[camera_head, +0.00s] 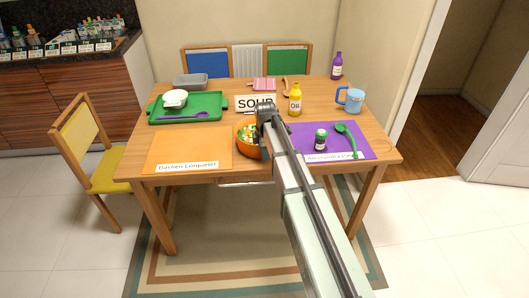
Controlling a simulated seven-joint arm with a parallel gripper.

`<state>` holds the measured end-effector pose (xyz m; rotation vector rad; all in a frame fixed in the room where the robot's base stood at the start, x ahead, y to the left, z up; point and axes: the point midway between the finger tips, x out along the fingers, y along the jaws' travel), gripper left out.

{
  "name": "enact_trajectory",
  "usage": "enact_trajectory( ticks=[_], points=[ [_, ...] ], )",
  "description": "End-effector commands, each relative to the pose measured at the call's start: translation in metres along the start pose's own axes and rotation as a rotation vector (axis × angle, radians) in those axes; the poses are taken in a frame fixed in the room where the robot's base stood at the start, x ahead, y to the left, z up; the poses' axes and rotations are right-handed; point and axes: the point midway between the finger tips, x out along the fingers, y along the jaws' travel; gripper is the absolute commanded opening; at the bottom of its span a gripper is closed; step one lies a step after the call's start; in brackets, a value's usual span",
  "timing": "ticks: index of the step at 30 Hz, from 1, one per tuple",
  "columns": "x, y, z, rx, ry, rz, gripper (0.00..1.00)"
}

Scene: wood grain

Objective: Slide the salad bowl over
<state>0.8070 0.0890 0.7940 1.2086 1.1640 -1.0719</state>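The salad bowl (242,142) is an orange bowl with green, white and yellow pieces in it. It sits near the front middle of the wooden table, between the orange placemat (186,146) and the purple placemat (352,148). My gripper (262,127) is at the bowl's right side and overlaps it in the view. My arm hides the right part of the bowl. The fingertips are too small and covered to tell whether they are open, shut or touching the bowl.
On the purple mat are a green-capped jar (320,139) and a green spoon (345,136).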

Motion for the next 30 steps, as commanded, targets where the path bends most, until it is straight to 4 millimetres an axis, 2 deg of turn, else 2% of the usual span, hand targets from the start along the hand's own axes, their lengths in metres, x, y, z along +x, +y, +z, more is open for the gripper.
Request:
enact_trajectory(
  ticks=[5, 21, 30],
  points=[
    [-0.020, 0.000, 0.000, 0.000, 0.000, 0.002, 0.37],
    [-0.109, 0.000, 0.000, 0.000, 0.000, 0.002, 0.37],
    [-0.132, 0.000, 0.000, 0.000, 0.000, 0.000, 0.37]
  ],
)
